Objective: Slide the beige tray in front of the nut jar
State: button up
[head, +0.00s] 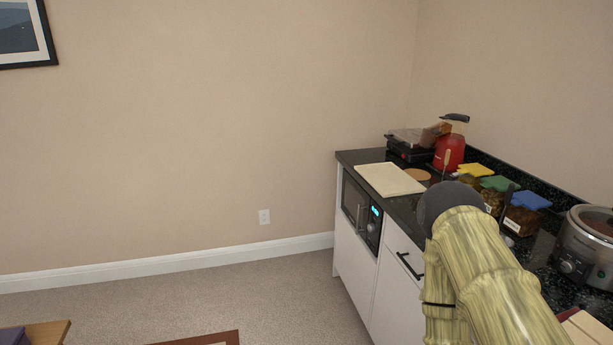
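A flat beige tray (390,180) lies on the dark counter near its far left corner, close to the front edge. To its right, past my arm, stand several clear jars with coloured lids: a yellow-lidded jar (470,181), a green-lidded jar (492,198) and a blue-lidded jar (521,219). Their contents look brown, and I cannot tell which one holds nuts. My patterned arm rises from the lower right and hides part of the counter in front of the jars. I cannot make out my gripper's fingers in the head view.
A black grill (409,154) and a red kettle (449,153) stand behind the tray, with a small round brown board (418,174) beside it. A slow cooker (584,247) stands at the right. A microwave (361,212) sits below the counter.

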aim_at(389, 180)
jog(key=u, duration=1.85)
jog(key=i, duration=1.2)
jog(key=z, duration=4.25)
jog(key=i, duration=0.8)
jog(key=z, duration=0.05)
